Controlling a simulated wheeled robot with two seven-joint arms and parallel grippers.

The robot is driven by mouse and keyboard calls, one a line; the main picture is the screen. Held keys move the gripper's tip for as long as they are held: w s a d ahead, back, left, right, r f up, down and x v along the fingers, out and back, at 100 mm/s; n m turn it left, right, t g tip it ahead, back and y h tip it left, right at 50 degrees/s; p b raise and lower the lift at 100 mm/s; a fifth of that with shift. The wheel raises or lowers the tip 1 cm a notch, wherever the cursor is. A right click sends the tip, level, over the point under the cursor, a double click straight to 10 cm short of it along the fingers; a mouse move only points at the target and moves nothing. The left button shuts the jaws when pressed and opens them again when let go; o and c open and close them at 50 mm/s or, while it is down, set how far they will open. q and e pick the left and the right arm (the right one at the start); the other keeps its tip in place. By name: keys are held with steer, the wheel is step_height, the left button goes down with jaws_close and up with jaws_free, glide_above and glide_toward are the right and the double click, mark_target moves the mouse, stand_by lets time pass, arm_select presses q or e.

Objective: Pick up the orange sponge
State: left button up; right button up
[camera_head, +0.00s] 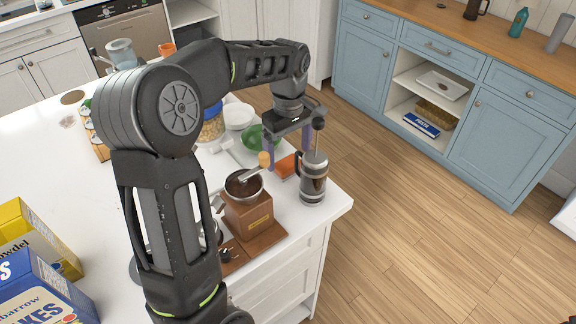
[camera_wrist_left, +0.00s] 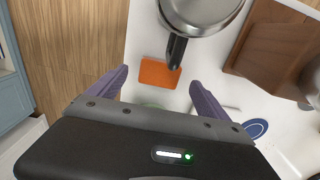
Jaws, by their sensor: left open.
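The orange sponge (camera_head: 287,168) lies flat on the white counter (camera_head: 60,170) near its right edge, just behind the french press (camera_head: 313,184). In the left wrist view the sponge (camera_wrist_left: 152,73) shows between my fingertips, and the black handle of the press overlaps its edge in the picture. My left gripper (camera_head: 287,163) is open and empty, pointing down over the sponge, with its purple fingers on either side; it also shows in the left wrist view (camera_wrist_left: 158,80). I cannot tell the exact height left above the sponge. My right gripper is not in view.
A wooden coffee grinder (camera_head: 248,215) stands left of the press. A green bowl (camera_head: 251,137) and white dishes (camera_head: 238,115) are behind the sponge. Yellow (camera_head: 35,238) and blue (camera_head: 40,290) boxes stand at the lower left. Open wooden floor (camera_head: 420,230) lies beyond the counter's right edge.

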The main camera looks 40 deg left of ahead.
arm_select(q)
step_height(320, 180, down, 4)
steer(key=shift+a+f+p, duration=0.15)
steer(key=shift+f+p, duration=0.05)
steer(key=shift+p, duration=0.25)
steer(key=c, duration=1.4)
steer(key=shift+r, duration=0.2)
step_height(320, 180, up, 12)
steer(key=b, duration=0.1)
step_height(320, 180, up, 6)
steer(key=p, duration=0.5)
glide_above(288, 162)
steer(key=shift+f, duration=0.1)
